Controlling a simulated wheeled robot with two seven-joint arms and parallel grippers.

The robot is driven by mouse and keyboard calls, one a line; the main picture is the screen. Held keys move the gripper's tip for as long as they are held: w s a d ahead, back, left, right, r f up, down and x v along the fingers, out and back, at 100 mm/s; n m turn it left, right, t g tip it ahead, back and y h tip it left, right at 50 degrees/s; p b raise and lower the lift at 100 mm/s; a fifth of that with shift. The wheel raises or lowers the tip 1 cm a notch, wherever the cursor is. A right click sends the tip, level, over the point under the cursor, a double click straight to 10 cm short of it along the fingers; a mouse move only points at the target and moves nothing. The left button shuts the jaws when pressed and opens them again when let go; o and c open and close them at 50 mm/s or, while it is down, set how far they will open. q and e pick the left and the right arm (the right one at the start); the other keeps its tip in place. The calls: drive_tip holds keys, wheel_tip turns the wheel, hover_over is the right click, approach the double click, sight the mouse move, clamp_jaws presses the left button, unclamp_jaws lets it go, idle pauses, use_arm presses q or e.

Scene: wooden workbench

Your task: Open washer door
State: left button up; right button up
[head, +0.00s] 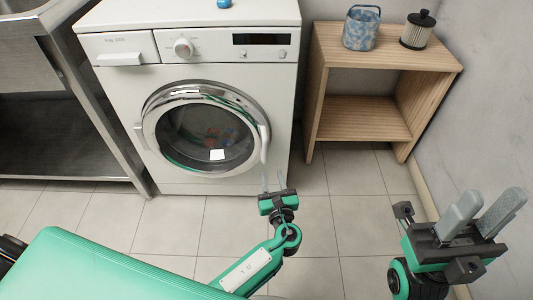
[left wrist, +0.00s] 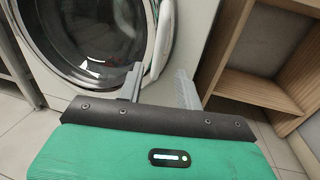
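A white washer (head: 118,92) stands at the back with its round chrome-rimmed door (head: 205,93) shut. The door handle (head: 264,143) is a curved bar on the right side of the rim; it also shows in the left wrist view (left wrist: 161,45). My left gripper (head: 273,182) is open and empty, its tips just below the handle's lower end in the head view. In the left wrist view (left wrist: 160,88) the handle's lower end appears between the two fingers; I cannot tell the depth gap. My right gripper (head: 482,214) is open and empty at the far right.
A wooden shelf (head: 385,52) stands right of the washer, bearing a patterned bucket (head: 361,30) and a dark-topped canister (head: 416,32). A steel bench (head: 48,65) is on the left. Tiled floor (head: 335,215) before the washer is clear. A grey wall bounds the right.

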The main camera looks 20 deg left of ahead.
sight(265, 152)
use_arm(q)
drive_tip(key=b+x, duration=0.3)
drive_tip(key=x, duration=0.9)
clamp_jaws()
